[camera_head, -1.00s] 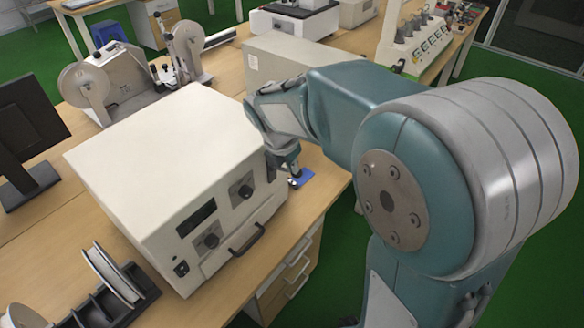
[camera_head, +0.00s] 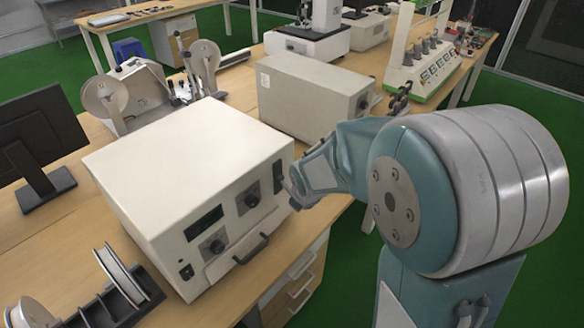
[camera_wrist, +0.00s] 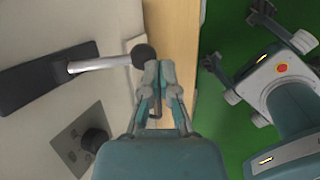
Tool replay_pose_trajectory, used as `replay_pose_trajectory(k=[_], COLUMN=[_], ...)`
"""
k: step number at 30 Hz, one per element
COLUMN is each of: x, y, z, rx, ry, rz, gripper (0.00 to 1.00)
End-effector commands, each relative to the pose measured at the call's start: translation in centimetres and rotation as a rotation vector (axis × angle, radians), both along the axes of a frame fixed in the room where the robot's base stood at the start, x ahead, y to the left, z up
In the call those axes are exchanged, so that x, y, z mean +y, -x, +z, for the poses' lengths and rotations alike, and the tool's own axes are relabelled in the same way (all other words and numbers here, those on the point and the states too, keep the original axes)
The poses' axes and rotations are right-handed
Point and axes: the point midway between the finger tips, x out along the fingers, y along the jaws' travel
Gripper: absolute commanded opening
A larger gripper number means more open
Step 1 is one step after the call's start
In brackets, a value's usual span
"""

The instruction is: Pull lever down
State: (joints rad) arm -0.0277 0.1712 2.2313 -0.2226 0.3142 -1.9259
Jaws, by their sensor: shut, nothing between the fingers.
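The lever (camera_wrist: 100,63) is a silver rod with a black ball knob (camera_wrist: 144,56), coming out of a black plate (camera_wrist: 35,78) on the machine's front panel. In the wrist view the rod points right, towards the bench edge. My gripper (camera_wrist: 162,66) is shut and empty, its fingertips right beside the ball; I cannot tell whether they touch it. In the head view the white box-shaped machine (camera_head: 185,160) stands on the bench, and my gripper (camera_head: 291,194) is at its right front, small and partly hidden by my arm. The black plate (camera_head: 278,176) shows there too.
A dial (camera_wrist: 95,142) sits on the panel below the lever. A black handle (camera_head: 251,249) is at the panel's lower front. A second grey box (camera_head: 312,95) stands behind the machine. The wooden bench (camera_head: 225,316) has drawers. Green floor (camera_head: 350,255) lies open in front.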

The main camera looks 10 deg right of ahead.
Motion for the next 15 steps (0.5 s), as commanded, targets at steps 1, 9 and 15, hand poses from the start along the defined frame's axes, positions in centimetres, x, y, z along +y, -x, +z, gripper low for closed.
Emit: replay_pose_trajectory(k=[1,9,15], x=[0.0,0.2,0.2], y=[0.0,-0.2,-0.1], z=[-0.3,-1.1,-1.3], rx=[0.001,0.002,0.004], ry=[0.000,0.001,-0.001], rz=[0.000,0.001,0.000], gripper=[0.00,0.00,0.00])
